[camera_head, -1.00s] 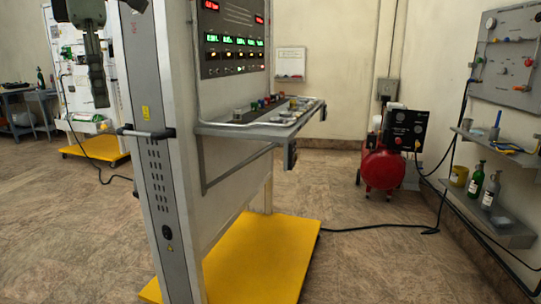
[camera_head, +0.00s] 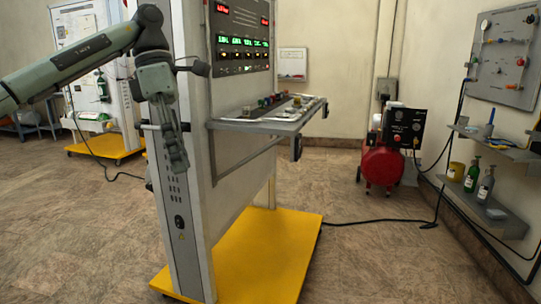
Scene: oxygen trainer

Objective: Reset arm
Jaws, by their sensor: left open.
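My left arm comes in from the left at the top of the head view. My left gripper (camera_head: 177,160) hangs down in front of the end post of the trainer stand (camera_head: 180,235), with its fingers pointing downward. It is open, and nothing shows between its fingers. Whether it touches the post or the handle there, I cannot tell. My right gripper is out of view.
The trainer stand has a shelf (camera_head: 225,124) with small parts and a yellow base (camera_head: 285,265). A red compressor (camera_head: 382,165) stands behind on the right. Wall shelves (camera_head: 490,208) hold bottles at far right. A black cable (camera_head: 375,221) crosses the open floor.

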